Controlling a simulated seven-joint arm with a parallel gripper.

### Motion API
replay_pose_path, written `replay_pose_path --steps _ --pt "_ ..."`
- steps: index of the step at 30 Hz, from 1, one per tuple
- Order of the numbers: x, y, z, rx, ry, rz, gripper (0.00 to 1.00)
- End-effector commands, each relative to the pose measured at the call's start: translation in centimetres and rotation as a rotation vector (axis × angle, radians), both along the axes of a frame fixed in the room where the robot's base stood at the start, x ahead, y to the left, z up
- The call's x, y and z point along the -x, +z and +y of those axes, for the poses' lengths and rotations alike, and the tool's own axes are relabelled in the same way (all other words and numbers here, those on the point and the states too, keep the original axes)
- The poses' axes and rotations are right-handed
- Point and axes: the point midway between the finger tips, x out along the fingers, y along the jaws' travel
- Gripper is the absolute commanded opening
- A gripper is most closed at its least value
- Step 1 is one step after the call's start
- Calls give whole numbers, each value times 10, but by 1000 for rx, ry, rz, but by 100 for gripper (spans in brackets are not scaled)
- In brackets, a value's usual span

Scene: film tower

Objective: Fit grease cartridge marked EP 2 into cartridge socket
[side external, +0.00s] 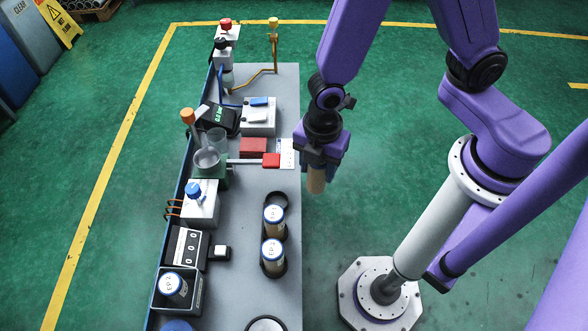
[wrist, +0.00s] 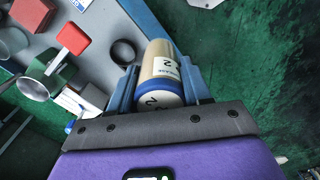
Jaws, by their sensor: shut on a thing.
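My gripper (side external: 320,160) is shut on a tan grease cartridge (side external: 316,181) and holds it in the air just off the bench's right edge. In the wrist view the held cartridge (wrist: 162,72) shows a blue-rimmed white end cap with a "2" and a label reading "2"; the letters before it are not clear. A dark round cartridge socket (side external: 277,199) on the bench looks empty; it also shows as a black ring in the wrist view (wrist: 123,52), left of the cartridge and apart from it. Two capped cartridges (side external: 274,215) (side external: 272,252) stand beside the socket.
A red-ended lever (side external: 271,160) sticks out over the bench (side external: 287,100) behind the socket. Another capped cartridge (side external: 173,284) sits in a dark bin at the front left. Control boxes and fittings line the left edge.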

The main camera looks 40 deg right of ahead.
Motion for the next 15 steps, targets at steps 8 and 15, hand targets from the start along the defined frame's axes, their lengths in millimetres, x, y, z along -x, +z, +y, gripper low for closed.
replay_pose_path --steps 8,15 --pt "30 17 -21 -1 1 -1 14" --pt "28 20 -15 -3 11 -2 14"
